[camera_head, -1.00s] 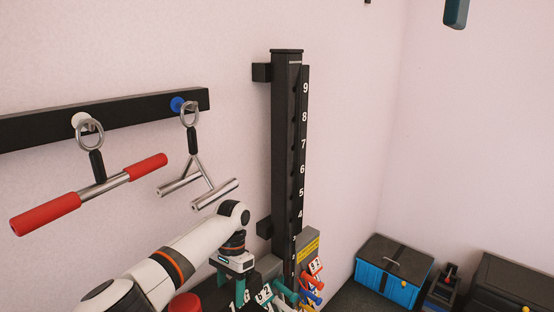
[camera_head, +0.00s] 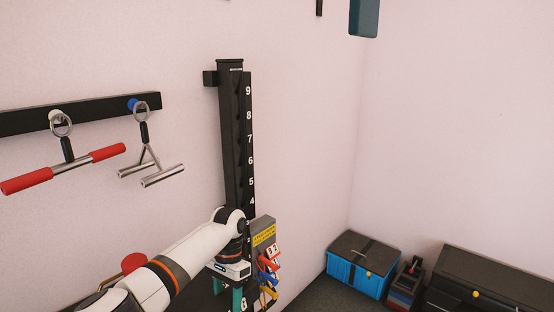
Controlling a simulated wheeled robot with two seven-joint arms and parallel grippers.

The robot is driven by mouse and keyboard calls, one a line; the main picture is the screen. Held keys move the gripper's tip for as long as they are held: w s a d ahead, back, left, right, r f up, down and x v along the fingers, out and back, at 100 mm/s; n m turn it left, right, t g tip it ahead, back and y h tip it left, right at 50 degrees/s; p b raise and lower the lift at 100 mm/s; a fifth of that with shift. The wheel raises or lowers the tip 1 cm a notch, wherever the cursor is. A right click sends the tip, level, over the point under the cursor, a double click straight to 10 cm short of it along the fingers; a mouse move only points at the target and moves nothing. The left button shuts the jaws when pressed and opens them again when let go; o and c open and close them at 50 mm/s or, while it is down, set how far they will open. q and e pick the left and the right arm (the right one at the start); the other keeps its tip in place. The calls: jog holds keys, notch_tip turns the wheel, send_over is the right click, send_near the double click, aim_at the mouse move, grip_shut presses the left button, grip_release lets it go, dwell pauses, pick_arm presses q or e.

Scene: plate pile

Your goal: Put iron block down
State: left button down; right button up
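My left gripper (camera_head: 229,290) hangs pointing down at the foot of a black numbered post (camera_head: 234,140). Its teal fingers run down to the bottom edge of the picture, and their tips are not clear. A dark piece with a white number (camera_head: 243,303) shows at the fingers, mostly cut off. I cannot tell whether it is gripped or which block it is. A grey block with a yellow label (camera_head: 264,233) stands just right of the gripper. No piece is clearly recognisable as the iron block. My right gripper is not in view.
Red, white, yellow and blue numbered tags (camera_head: 268,270) hang by the grey block. Two handle bars (camera_head: 67,165) (camera_head: 150,175) hang from a black wall rail (camera_head: 90,112). A blue box (camera_head: 357,270) and a black chest (camera_head: 485,280) stand at right. A dark teal object (camera_head: 364,16) hangs at top.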

pick_arm(q)
jog(key=shift+s+a+r, duration=0.1)
jog(key=shift+a+r, duration=0.1)
jog(key=shift+r, duration=0.05)
jog(key=shift+s+a+n, duration=0.15)
jog(key=shift+a+n, duration=0.55)
jog(key=shift+a, duration=0.05)
jog(key=shift+s+a+r+n+h, duration=0.2)
jog(key=shift+s+n+h, duration=0.15)
jog(key=shift+s, duration=0.25)
jog(key=s+a+r+n, duration=0.1)
jog(key=s+a+n, duration=0.1)
jog(key=s, duration=0.9)
jog(key=s+a+r+n+h, duration=0.1)
jog(key=s+a+n, duration=0.2)
jog(key=s, duration=0.8)
jog(key=shift+r+n, duration=0.3)
jog(key=shift+n, duration=0.05)
